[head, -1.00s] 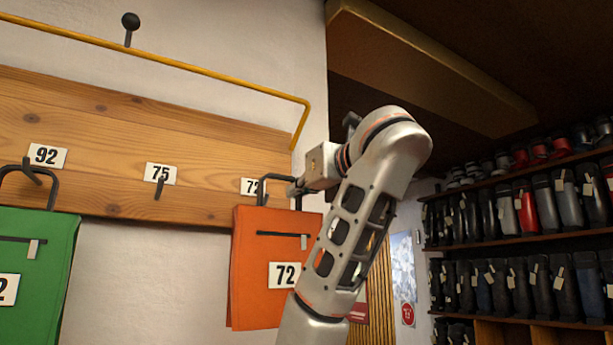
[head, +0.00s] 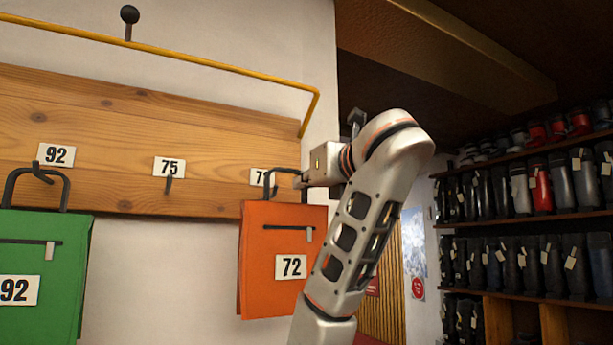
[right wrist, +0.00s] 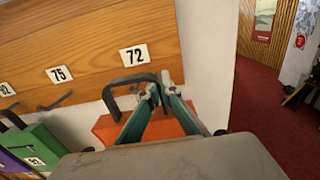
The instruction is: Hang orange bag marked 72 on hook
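The orange bag (head: 262,262) marked 72 hangs upright in front of the wooden board's right end. Its dark handle (head: 285,169) overlaps the board's 72 label (head: 259,177). My right gripper (right wrist: 158,88) is at the right side of the handle, its teal fingers closed together around it. In the head view the fingers are small and partly hidden by my wrist. The orange bag also shows below the fingers in the right wrist view (right wrist: 104,128). The hook by the 72 label is mostly hidden behind the handle; I cannot tell whether the handle sits on it. My left gripper is out of view.
A green bag (head: 62,262) marked 92 hangs at the left. The hook (head: 168,184) under label 75 is empty. A yellow rail (head: 220,69) runs above the board and bends down at its right end. Shelves of boots (head: 530,215) stand at the right.

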